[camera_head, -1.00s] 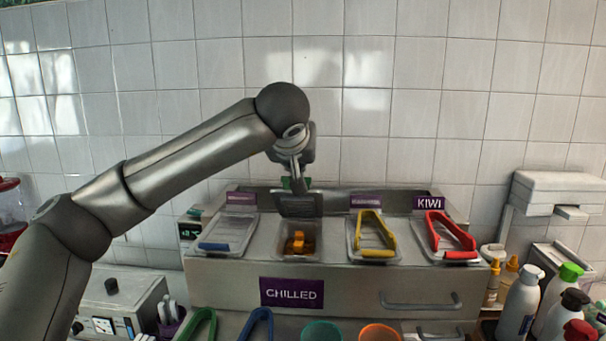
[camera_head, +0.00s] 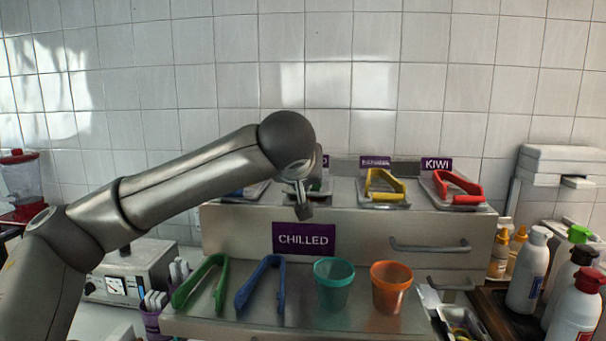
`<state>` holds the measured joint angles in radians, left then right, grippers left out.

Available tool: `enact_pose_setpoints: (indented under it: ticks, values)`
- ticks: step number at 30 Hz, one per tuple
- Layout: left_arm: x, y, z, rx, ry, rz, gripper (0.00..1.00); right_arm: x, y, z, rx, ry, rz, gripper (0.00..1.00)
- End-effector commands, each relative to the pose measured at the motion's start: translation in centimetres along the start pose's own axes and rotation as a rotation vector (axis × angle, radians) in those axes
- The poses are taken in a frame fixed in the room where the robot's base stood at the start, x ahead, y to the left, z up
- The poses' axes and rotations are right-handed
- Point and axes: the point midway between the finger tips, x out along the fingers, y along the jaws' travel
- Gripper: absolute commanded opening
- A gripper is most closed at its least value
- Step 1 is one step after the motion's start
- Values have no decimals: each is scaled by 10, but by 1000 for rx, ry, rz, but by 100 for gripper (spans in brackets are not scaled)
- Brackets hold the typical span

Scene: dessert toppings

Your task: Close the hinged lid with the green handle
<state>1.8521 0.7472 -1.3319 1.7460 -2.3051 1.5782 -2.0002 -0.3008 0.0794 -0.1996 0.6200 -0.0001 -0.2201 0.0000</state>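The lid with the green handle belongs to the second bin from the left on the chilled unit (camera_head: 352,232). My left arm and gripper hide most of that bin, and only a small dark greenish part (camera_head: 318,186) shows beside the gripper. No upright lid stands above the bin; I cannot tell whether the lid lies fully flat. My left gripper (camera_head: 304,212) points down in front of the bin, near the unit's front top edge. Its fingers look close together, but their opening is unclear. My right gripper is not in view.
Green tongs (camera_head: 201,283), blue tongs (camera_head: 260,286), a teal cup (camera_head: 333,286) and an orange cup (camera_head: 390,287) stand on the front shelf. Bottles (camera_head: 527,270) crowd the right side.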

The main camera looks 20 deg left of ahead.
Motion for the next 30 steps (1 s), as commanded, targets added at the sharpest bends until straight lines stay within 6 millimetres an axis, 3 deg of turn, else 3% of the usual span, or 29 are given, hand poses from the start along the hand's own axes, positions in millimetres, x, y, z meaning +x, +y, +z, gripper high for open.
enact_pose_setpoints:
  ticks: [6, 22, 30]
  values:
    - [7, 0, 11, 0, 0, 0, 0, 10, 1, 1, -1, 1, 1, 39]
    - [8, 0, 12, 0, 1, -1, 0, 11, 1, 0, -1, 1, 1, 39]
    - [-5, 3, -6, 1, 2, 3, 0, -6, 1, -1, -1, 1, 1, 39]
